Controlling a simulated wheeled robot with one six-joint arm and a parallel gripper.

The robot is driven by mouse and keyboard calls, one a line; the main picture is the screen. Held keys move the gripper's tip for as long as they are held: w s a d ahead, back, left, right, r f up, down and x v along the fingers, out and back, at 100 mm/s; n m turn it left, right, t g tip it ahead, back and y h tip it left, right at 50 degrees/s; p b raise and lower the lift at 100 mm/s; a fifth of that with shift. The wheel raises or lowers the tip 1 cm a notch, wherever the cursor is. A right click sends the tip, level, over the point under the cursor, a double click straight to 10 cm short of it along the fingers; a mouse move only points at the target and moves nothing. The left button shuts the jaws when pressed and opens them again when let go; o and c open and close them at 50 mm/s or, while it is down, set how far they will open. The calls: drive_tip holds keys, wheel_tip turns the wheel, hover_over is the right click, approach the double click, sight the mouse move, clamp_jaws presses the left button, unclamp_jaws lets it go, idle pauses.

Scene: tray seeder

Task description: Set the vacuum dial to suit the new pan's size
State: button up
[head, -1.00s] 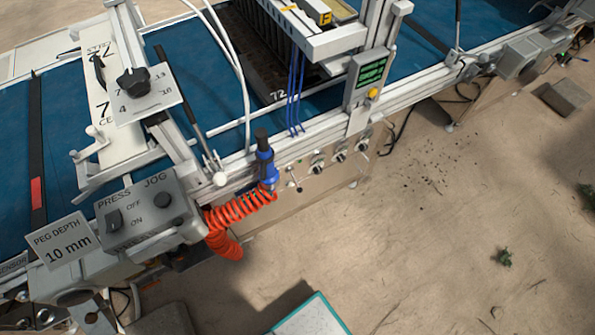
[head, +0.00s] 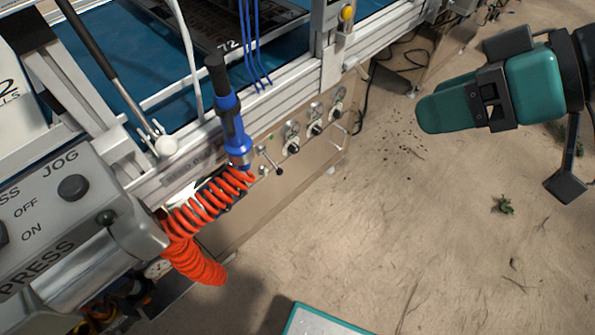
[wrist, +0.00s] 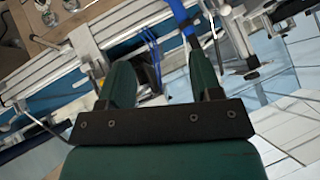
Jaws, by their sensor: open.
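Three round knobs with pale pointers sit in a row on the beige front panel: one (head: 291,145), one (head: 315,128) and one (head: 337,110). Their labels and settings are too small to read, so I cannot tell which is the vacuum dial. Similar knobs (wrist: 46,17) show at the top left of the wrist view. A dark tray (head: 196,30) marked "72" lies on the blue belt. My gripper (head: 428,113) hangs at the right, apart from the panel. Its green fingers (wrist: 162,80) are spread and empty in the wrist view.
A blue tool (head: 233,125) with a coiled orange hose (head: 195,222) hangs left of the knobs. A lever with a dark end (head: 271,160) juts out beside them. A grey PRESS/JOG box (head: 85,205) stands at the left.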

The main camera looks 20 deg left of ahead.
drive_tip(key=w+a+f+n+t+y+b, duration=0.1)
drive_tip(key=w+a+f+y+b, duration=0.25)
drive_tip(key=f+b, duration=0.75)
drive_tip(key=w+a+f+n+y+b, duration=0.1)
drive_tip(key=w+a+f+y+b, duration=0.2)
drive_tip(key=f+b, duration=0.9)
drive_tip(key=m+t+b, duration=0.1)
drive_tip(key=t+b, duration=0.5)
drive_tip(key=b, duration=0.2)
approach(297, 150)
drive_tip(key=shift+y, duration=0.35)
drive_tip(key=x, duration=0.2)
drive_tip(key=b+x, duration=0.1)
drive_tip(key=x, duration=0.2)
drive_tip(key=b+x, duration=0.1)
drive_tip(key=x, duration=0.2)
drive_tip(key=shift+a+f, duration=0.15)
drive_tip(key=shift+f, duration=0.2)
drive_tip(key=shift+w+a+r, duration=0.1)
drive_tip(key=shift+w+a, duration=0.15)
drive_tip(key=shift+a, duration=0.15)
drive_tip(key=c, duration=0.9)
